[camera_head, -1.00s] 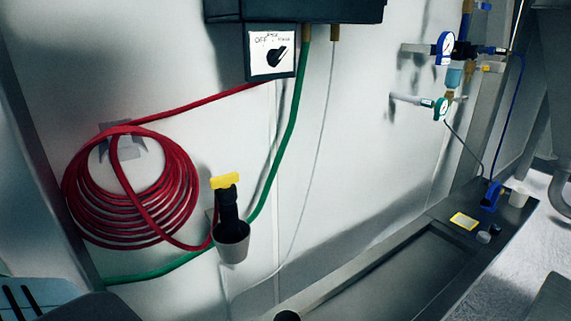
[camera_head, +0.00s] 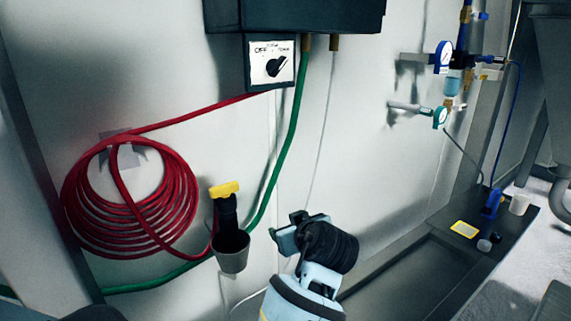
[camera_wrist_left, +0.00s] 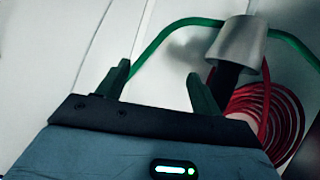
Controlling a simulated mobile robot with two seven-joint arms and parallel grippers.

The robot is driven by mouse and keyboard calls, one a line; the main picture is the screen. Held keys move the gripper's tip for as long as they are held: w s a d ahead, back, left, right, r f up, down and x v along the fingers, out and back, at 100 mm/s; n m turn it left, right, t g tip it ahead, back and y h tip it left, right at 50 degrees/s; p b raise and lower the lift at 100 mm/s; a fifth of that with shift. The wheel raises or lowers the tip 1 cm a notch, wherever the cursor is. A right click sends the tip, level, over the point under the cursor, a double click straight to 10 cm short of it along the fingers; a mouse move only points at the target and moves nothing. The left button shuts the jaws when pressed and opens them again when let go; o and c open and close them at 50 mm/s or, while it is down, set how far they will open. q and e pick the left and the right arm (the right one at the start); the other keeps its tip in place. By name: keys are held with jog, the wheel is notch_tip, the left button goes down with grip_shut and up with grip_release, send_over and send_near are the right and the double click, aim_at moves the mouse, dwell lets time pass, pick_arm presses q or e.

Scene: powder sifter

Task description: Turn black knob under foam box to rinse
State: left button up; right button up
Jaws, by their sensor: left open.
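The black knob (camera_head: 276,66) is on a white label plate (camera_head: 258,70) below the dark box (camera_head: 300,12). Its pointer tilts to the upper right. "OFF" is readable at the upper left of the plate; the other labels are too small to read. My left gripper (camera_head: 286,235) is well below the knob, right of the grey cup, and touches nothing that I can see. In the left wrist view its two fingers (camera_wrist_left: 160,88) are apart with nothing between them. The knob is not in that view. My right gripper is not in view.
A red hose coil (camera_head: 130,200) hangs on the wall at left. A grey cup (camera_head: 231,250) holds a black nozzle with a yellow top. A green hose (camera_head: 294,120) and a thin white hose (camera_head: 324,130) drop from the box. Gauges (camera_head: 444,55) are at right.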

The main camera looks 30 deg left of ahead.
pick_arm(q)
jog(key=w+d+r+n+y, duration=0.1)
jog(key=w+r+n+y, duration=0.15)
jog(key=r, duration=0.65)
jog(key=w+r+n+y, duration=0.1)
jog(key=r+n, duration=0.2)
jog(key=r, duration=0.6)
jog(key=n+y, duration=0.3)
jog(key=n, duration=0.2)
send_near(282, 68)
jog(key=shift+g, duration=0.4)
jog(key=x, duration=0.3)
jog(key=p+x, duration=0.1)
jog(key=x, duration=0.3)
jog(key=shift+w+a+r, duration=0.15)
jog(key=shift+r, duration=0.05)
jog(key=shift+w+a+f, duration=0.15)
jog(key=shift+w+a, duration=0.15)
jog(key=shift+a, duration=0.3)
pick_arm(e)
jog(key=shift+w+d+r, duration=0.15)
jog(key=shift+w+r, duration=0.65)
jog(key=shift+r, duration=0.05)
pick_arm(q)
jog(key=shift+c, duration=0.5)
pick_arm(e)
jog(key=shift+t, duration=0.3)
